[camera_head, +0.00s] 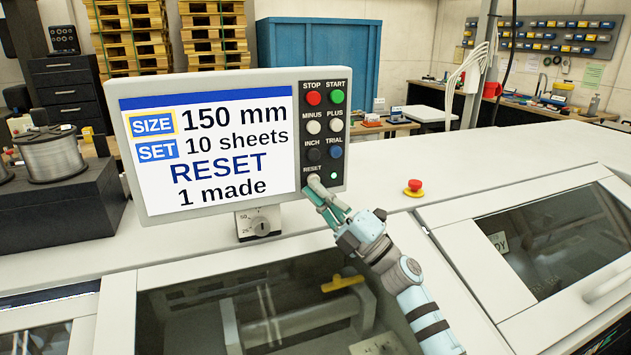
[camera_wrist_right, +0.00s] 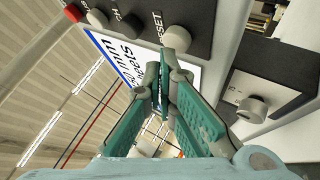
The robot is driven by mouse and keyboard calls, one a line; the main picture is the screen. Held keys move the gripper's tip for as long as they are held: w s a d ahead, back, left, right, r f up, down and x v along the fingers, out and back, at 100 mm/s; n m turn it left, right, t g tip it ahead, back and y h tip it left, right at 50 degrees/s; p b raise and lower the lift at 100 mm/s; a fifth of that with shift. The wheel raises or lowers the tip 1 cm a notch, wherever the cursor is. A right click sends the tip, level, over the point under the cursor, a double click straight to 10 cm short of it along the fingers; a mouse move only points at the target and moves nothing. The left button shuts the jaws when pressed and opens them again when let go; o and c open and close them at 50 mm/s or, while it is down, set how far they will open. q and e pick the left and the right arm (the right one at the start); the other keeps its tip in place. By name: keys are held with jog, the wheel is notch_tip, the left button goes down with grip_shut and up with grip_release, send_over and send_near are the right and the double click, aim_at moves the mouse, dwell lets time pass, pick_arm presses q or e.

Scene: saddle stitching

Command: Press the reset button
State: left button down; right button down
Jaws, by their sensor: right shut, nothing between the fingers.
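The control panel (camera_head: 322,95) has a column of labelled buttons right of its screen. The reset button (camera_head: 314,181) is pale grey, at the bottom left of that column under the word RESET. It also shows in the right wrist view (camera_wrist_right: 176,38). My right gripper (camera_head: 319,193) is shut and empty, its green fingers pointing up at the reset button. In the right wrist view its fingertips (camera_wrist_right: 168,72) are right at the button; I cannot tell if they touch it. The screen (camera_head: 215,150) reads SIZE 150 mm, SET 10 sheets, RESET, 1 made. My left gripper is out of view.
Red, green, white, black and blue buttons sit above the reset button. A small light (camera_head: 334,175) is beside it. A dial (camera_head: 261,226) is below the panel. A red emergency knob (camera_head: 413,187) stands on the white machine top (camera_head: 480,155), which is otherwise mostly clear.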

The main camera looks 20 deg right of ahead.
jog(key=shift+w, duration=0.5)
dwell(0.7)
jog(key=shift+s, duration=0.9)
jog(key=s, duration=0.5)
jog(key=shift+a, duration=0.15)
dwell(0.7)
